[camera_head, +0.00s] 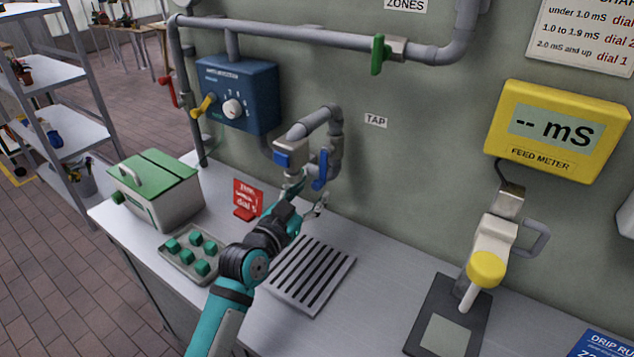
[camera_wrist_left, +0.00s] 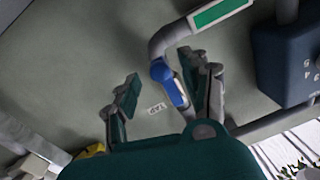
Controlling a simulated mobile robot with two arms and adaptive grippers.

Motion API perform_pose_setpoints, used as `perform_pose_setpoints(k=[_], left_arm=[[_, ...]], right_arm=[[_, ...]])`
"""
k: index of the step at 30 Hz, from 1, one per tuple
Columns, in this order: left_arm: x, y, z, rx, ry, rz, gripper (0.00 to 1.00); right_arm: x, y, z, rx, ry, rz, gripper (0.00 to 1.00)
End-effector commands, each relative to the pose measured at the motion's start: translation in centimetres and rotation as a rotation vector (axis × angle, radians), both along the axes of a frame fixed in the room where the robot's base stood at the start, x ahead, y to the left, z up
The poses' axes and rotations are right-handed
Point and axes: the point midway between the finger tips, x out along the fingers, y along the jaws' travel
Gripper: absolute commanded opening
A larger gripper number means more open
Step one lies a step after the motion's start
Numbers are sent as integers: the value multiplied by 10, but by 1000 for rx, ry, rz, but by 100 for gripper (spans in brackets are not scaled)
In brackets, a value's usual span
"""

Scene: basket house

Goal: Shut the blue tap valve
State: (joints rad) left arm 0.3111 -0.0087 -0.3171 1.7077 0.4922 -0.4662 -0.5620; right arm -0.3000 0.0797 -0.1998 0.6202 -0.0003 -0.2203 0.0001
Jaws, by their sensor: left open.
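The blue tap valve (camera_head: 320,170) is a blue lever on the grey tap pipe on the wall. It hangs roughly vertical below the pipe bend, right of the tap's spout. My left gripper (camera_head: 305,195) is open just below and in front of it. In the left wrist view, the blue lever (camera_wrist_left: 178,94) shows between the two spread fingers of the left gripper (camera_wrist_left: 165,88), nearer the right finger. I cannot tell whether that finger touches it. My right gripper is in neither view.
A blue controller box (camera_head: 238,95) with a yellow lever hangs left of the tap. A red sign (camera_head: 247,198), a slotted drain (camera_head: 312,275), a tray of green cubes (camera_head: 172,262) and a green-lidded box (camera_head: 160,205) are on the counter. A yellow feed meter (camera_head: 556,130) hangs at right.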

Motion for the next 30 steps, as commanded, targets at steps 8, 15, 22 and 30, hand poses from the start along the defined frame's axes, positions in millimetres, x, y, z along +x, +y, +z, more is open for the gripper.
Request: perform_pose_setpoints(k=[8,15,22,30], left_arm=[[26,-15,1,0,-1,0,46],[28,-17,0,0,-1,0,46],[28,-16,0,1,0,0,27],[28,-16,0,1,0,0,0]], right_arm=[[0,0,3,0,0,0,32],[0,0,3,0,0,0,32],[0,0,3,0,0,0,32],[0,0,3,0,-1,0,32]])
